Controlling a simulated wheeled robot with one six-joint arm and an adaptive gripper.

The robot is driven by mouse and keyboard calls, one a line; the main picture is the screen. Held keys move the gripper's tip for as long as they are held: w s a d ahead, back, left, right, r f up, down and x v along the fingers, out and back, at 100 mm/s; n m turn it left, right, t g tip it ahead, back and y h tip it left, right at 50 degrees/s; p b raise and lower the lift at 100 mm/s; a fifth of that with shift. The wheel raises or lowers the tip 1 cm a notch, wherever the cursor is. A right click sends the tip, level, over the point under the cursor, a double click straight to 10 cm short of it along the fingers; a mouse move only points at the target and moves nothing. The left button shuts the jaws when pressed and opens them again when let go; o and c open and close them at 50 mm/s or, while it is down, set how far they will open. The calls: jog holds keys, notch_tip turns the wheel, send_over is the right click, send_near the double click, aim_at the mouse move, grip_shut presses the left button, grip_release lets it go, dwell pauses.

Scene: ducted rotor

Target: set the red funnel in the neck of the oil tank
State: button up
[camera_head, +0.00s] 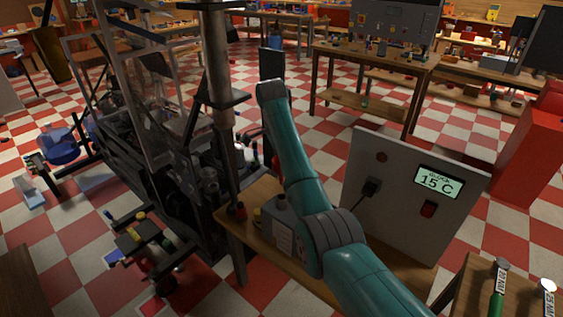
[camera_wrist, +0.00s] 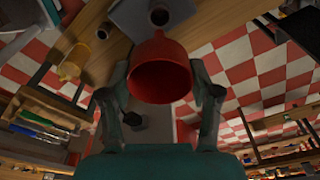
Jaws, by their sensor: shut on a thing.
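The red funnel (camera_wrist: 160,68) is between the two fingers of my gripper (camera_wrist: 160,84) in the wrist view, its wide mouth facing the camera. My gripper is shut on it. Beyond the funnel, a grey box-like body, apparently the oil tank (camera_wrist: 132,17), stands on a wooden bench, with a round dark neck (camera_wrist: 160,17) just past the funnel's far edge. In the head view the grey oil tank (camera_head: 283,232), with a white label, is partly covered by my teal arm. My gripper and the funnel are not clear there.
A grey panel (camera_head: 395,195) reading 15 C stands right of the tank on the wooden bench (camera_head: 262,187). A dark metal post and frame (camera_head: 220,90) rise close on the left. Checkered floor lies open beyond.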

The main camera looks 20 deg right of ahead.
jog(key=shift+f, duration=2.15)
jog(key=shift+f, duration=0.1)
jog(key=shift+f, duration=2.8)
jog(key=o, duration=1.2)
jog(key=shift+r, duration=0.1)
